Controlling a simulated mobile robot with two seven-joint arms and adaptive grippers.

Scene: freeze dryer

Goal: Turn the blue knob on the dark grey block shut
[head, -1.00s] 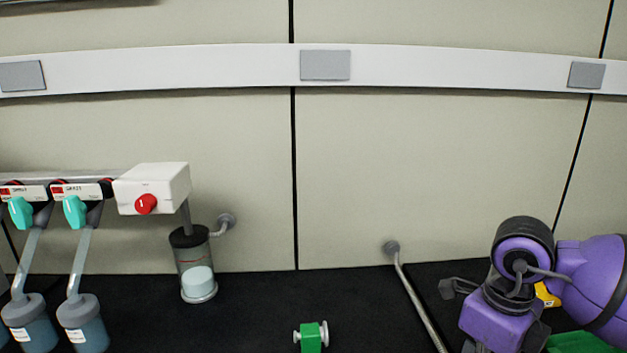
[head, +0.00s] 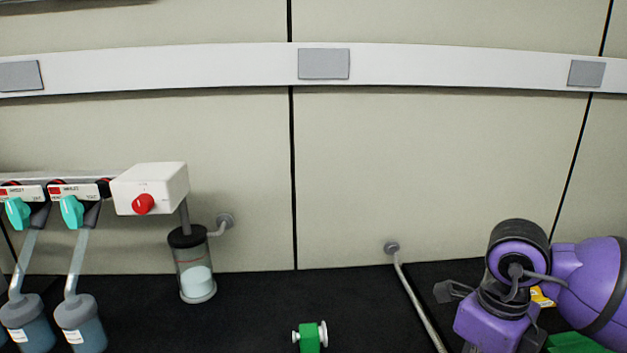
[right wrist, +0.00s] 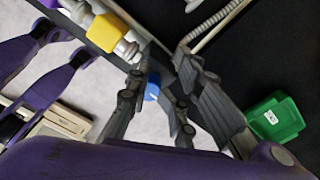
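The blue knob (right wrist: 152,87) shows in the right wrist view, between the fingers of my right gripper (right wrist: 163,66). These fingers are dark grey and spread apart, with room on both sides of the knob. I cannot tell whether either finger touches it. The dark grey block is hard to tell from the dark fingers and is mostly hidden. In the head view my purple right arm (head: 495,318) stands at the lower right; its fingertips and the blue knob do not show there.
A yellow block (right wrist: 107,32) with white fittings lies near the right gripper. A green container (right wrist: 276,117) stands to its right. A thin pipe (head: 420,305) and a green valve (head: 310,338) are left of the arm. The dark bench between valve and glass cylinder (head: 194,270) is clear.

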